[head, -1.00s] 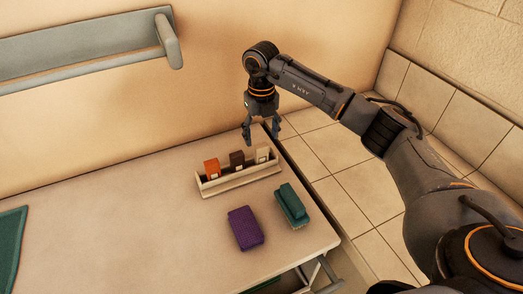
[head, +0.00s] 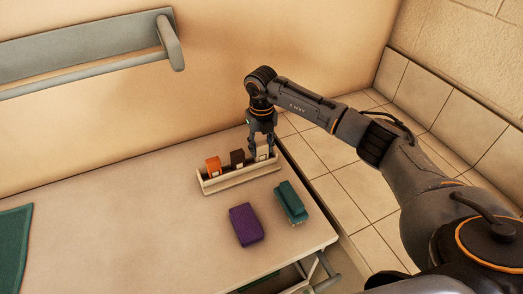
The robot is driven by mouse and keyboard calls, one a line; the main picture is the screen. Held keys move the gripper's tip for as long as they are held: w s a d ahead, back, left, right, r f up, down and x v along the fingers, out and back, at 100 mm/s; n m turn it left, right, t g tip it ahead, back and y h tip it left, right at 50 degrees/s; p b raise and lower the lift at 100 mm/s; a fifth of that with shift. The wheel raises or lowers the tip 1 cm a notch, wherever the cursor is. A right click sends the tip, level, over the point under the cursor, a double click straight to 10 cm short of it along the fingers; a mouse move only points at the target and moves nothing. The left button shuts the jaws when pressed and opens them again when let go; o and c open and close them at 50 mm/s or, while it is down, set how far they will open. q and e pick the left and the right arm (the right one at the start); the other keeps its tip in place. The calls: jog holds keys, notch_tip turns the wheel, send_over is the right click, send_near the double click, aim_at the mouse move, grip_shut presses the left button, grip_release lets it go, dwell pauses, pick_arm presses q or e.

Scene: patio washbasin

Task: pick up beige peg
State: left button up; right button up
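The beige peg (head: 263,155) stands at the right end of a beige rack (head: 240,180) on the table, beside a dark brown peg and an orange peg. My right gripper (head: 262,149) has come down over the beige peg, with its fingers pointing down around the peg's upper part. The fingers look apart, with the peg between them; whether they press on it is too small to tell. My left gripper is not in view.
The orange peg (head: 213,166) and dark brown peg (head: 237,158) stand in the same rack. A purple block (head: 246,224) and a green brush (head: 291,203) lie in front. A green cloth (head: 12,250) lies at far left. The table (head: 120,225) is clear between.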

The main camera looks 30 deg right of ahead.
jog(key=shift+r, duration=0.15)
notch_tip(320, 180, up, 18)
jog(key=b, duration=0.3)
jog(key=s+a+f+m, duration=0.3)
jog(key=s+m, duration=0.4)
jog(key=m, duration=0.4)
jog(key=s+a+f+m, duration=0.3)
jog(key=s+f+m, duration=0.2)
jog(key=m, duration=0.7)
jog(key=s+a+f+m, duration=0.3)
jog(key=s+m, duration=0.6)
jog(key=m, duration=0.3)
jog(key=shift+s+a+f, duration=0.25)
jog(key=shift+a+f, duration=0.05)
jog(key=shift+f, duration=0.55)
